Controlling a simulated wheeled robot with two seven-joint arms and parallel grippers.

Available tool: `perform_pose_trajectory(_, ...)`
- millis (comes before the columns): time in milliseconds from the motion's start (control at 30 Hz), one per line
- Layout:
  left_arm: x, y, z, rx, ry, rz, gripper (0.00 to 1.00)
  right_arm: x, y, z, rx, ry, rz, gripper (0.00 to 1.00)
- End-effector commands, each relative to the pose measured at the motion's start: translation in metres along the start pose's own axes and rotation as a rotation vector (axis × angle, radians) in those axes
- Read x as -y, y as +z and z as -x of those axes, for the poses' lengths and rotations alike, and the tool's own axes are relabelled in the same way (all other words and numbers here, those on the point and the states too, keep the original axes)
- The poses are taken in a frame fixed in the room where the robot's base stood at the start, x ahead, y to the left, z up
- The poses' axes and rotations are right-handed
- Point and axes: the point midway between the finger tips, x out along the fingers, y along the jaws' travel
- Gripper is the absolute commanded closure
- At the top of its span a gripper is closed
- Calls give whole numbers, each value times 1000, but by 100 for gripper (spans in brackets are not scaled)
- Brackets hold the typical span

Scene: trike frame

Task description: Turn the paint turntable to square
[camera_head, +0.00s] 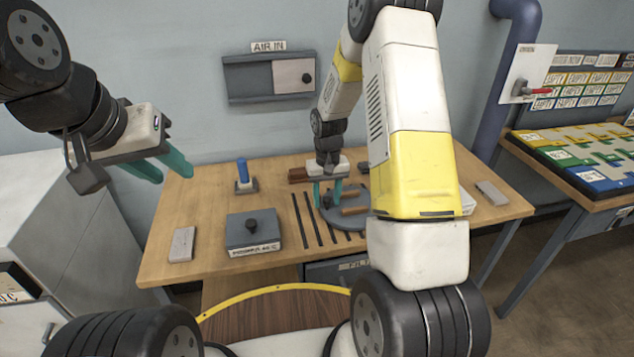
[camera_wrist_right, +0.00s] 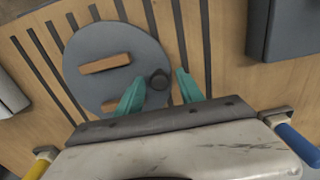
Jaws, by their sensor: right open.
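The paint turntable (camera_head: 345,222) is a round grey disc on the wooden table, partly hidden by my right arm in the head view. In the right wrist view the turntable (camera_wrist_right: 97,43) shows a wooden block (camera_wrist_right: 104,64) and a dark round knob (camera_wrist_right: 159,79) near its edge. The block lies tilted in that picture. My right gripper (camera_head: 328,203) is open above the turntable. In the right wrist view its teal fingers (camera_wrist_right: 160,90) stand either side of the knob; I cannot tell whether they touch it. My left gripper (camera_head: 165,174) is raised at the left, fingers apart and empty.
Dark slots (camera_head: 307,220) run across the table beside the turntable. A grey box with a knob (camera_head: 253,234), a blue peg on a base (camera_head: 243,175) and a pale block (camera_head: 182,244) stand to the left. A board of coloured parts (camera_head: 585,158) is at right.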

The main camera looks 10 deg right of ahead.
Motion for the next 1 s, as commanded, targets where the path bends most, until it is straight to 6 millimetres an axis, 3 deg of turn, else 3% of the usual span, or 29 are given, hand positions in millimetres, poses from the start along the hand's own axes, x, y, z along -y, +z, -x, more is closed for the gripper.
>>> perform_pose_trajectory(267,0,0,0,0,0,0,64,0,0,-2,-1,0,0,56)
perform_pose_trajectory(500,0,0,0,0,0,0,64,0,0,-2,-1,0,0,100)
perform_pose_trajectory(1000,0,0,0,0,0,0,64,0,0,-2,-1,0,0,100)
